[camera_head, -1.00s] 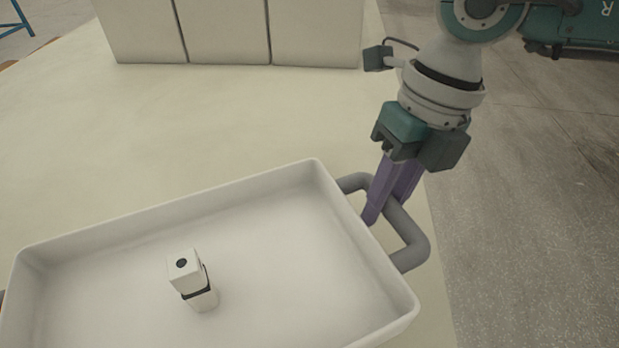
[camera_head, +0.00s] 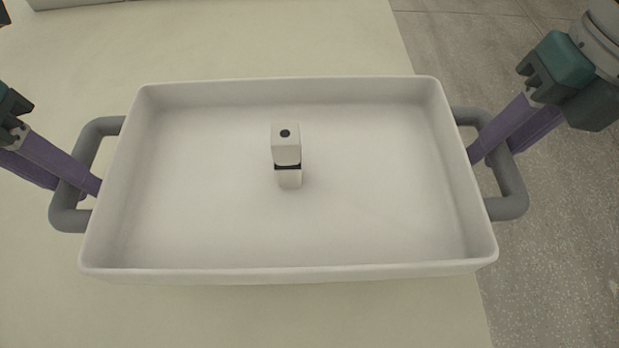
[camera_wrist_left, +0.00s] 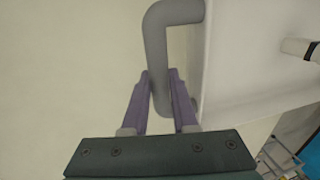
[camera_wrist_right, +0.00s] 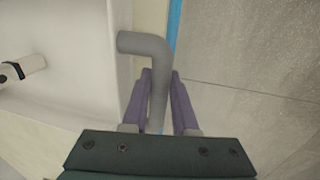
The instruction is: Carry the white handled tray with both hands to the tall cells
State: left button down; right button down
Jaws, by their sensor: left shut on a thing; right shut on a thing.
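The white tray (camera_head: 200,220) with grey handles fills the middle of the head view. A small white cell with a black band (camera_head: 288,150) stands upright inside it, a little above the middle. My left gripper (camera_head: 88,182) is shut on the tray's left grey handle (camera_head: 68,200); in the left wrist view its purple fingers sit on both sides of that handle (camera_wrist_left: 160,60). My right gripper (camera_head: 482,150) is shut on the right grey handle (camera_head: 510,195), and the right wrist view shows its fingers around the bar (camera_wrist_right: 157,75).
A pale table top (camera_head: 50,300) lies under the tray. Its right edge runs past the tray's right side, with grey floor (camera_head: 560,260) beyond. The base of a pale block (camera_head: 80,3) shows at the top left.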

pick_arm(q)
jog(key=shift+f, duration=0.2)
pick_arm(e)
jog(key=shift+f, duration=0.25)
